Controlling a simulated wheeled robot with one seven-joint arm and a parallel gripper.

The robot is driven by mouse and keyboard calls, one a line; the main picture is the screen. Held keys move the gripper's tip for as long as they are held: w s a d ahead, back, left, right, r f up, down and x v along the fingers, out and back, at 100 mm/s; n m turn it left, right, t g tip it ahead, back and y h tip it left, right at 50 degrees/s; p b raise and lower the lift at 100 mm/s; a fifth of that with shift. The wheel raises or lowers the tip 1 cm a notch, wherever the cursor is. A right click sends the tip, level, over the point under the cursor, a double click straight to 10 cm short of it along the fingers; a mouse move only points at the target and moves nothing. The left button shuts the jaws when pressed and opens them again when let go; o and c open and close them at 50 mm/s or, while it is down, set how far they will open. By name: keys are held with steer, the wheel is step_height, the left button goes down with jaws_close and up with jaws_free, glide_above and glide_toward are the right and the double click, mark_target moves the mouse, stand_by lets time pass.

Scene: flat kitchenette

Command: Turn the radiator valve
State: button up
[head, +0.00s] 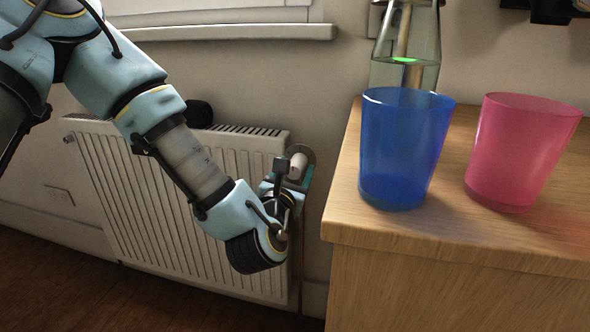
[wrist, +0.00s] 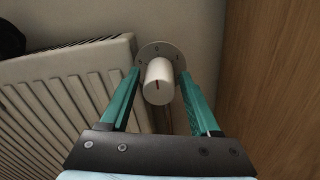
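The radiator valve (wrist: 158,84) is a white cylindrical knob with a red mark, in front of a round grey plate with marks. In the wrist view it sits between the tips of my gripper's (wrist: 158,86) two green fingers. The fingers are apart, one on each side of the knob; small gaps seem to show, and I cannot tell whether either touches it. In the head view the white knob (head: 298,166) shows at the radiator's upper right corner, with my gripper beside it, mostly hidden behind my wrist.
The white radiator (head: 160,210) stands against the wall. A wooden counter (head: 450,250) is close on the right, with a blue cup (head: 405,150), a pink cup (head: 520,150) and a glass bottle (head: 405,60). A dark round object (head: 199,114) is at the radiator's top.

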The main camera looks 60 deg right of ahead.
jaws_close()
